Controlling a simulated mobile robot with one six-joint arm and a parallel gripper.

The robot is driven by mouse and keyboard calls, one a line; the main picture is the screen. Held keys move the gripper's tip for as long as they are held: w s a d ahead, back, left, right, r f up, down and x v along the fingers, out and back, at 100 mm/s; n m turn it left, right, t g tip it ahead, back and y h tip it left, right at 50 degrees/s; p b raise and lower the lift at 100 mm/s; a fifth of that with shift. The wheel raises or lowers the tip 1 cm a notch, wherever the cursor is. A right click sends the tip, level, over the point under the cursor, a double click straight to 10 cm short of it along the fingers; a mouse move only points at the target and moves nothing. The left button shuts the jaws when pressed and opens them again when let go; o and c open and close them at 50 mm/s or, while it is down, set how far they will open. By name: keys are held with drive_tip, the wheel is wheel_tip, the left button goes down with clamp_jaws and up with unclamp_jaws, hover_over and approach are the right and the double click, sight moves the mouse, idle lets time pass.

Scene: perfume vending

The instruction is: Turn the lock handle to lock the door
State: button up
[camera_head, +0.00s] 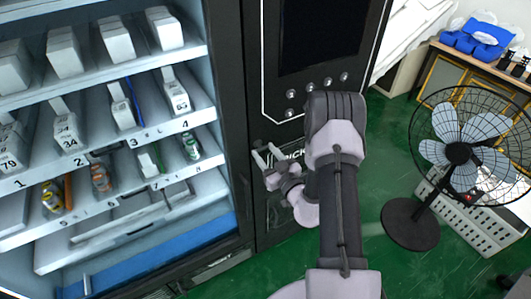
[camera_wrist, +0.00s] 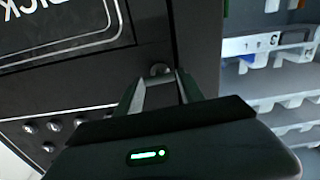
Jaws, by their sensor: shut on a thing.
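The lock handle (camera_wrist: 160,69) is a small metal piece on the machine's black front, beside a vertical seam, in the wrist view. My gripper (camera_wrist: 161,80) reaches it from below in that picture, with its fingers closed around it. In the head view my gripper (camera_head: 266,155) is at the black panel just right of the shelf window, and the handle cannot be made out there. The handle's turn angle cannot be told. The door (camera_head: 228,110) has a dark frame beside the lit shelves, and it looks flush with the panel.
White shelves (camera_head: 140,146) with boxes and small bottles fill the left. Round metal buttons (camera_head: 310,86) sit under a dark screen (camera_head: 322,35). A standing fan (camera_head: 458,152) is on the green floor at right, near a low table (camera_head: 480,66).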

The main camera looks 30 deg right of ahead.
drive_tip(key=n+p, duration=0.1)
drive_tip(key=n, duration=0.7)
drive_tip(key=shift+n, duration=0.3)
drive_tip(key=n, duration=0.4)
drive_tip(key=shift+n, duration=2.3)
drive_tip(key=o, duration=1.4)
drive_tip(key=shift+c, duration=0.2)
